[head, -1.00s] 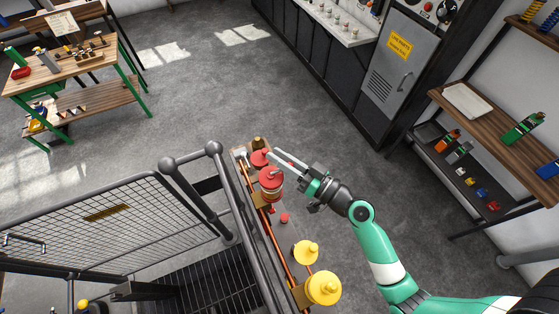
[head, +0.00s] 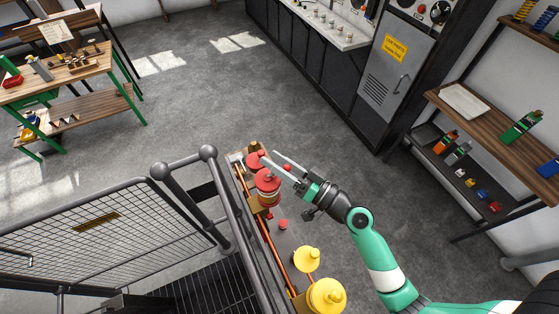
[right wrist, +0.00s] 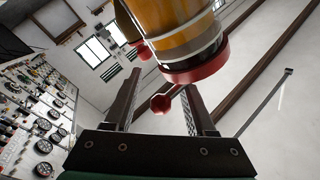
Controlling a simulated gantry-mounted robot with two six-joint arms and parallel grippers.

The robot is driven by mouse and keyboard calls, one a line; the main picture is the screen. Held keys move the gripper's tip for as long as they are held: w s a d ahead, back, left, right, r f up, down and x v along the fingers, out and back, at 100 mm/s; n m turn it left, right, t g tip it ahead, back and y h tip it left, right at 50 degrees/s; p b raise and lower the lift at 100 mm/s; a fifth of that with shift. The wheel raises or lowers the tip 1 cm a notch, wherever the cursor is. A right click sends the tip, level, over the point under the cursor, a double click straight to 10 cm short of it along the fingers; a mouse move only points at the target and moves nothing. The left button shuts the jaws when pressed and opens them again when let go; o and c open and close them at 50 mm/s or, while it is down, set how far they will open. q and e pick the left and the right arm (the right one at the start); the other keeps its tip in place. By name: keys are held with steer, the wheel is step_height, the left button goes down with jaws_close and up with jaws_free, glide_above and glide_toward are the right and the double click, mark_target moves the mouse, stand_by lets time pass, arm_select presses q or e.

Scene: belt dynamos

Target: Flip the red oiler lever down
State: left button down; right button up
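The red-capped oiler (head: 267,184) stands on the rail-side ledge in the head view. In the right wrist view its amber glass body and red collar (right wrist: 196,62) show at the top, close above the fingers. A red lever knob (right wrist: 161,103) shows between the finger bars in the right wrist view; it also shows small and red in the head view (head: 287,167). My right gripper (head: 268,155) is open, its fingers reaching past the oiler's right side. I cannot tell whether either finger touches the knob. My left gripper is not in view.
A second red cap (head: 255,160) stands just behind the oiler. Two yellow-capped oilers (head: 326,295) stand nearer on the same ledge. A dark guard railing (head: 225,195) runs along its left. Open floor lies to the right and beyond.

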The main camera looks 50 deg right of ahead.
steer(key=s+d+f+b, duration=0.1)
steer(key=s+b, duration=0.3)
steer(key=s, duration=0.7)
steer(key=shift+s+f, duration=0.25)
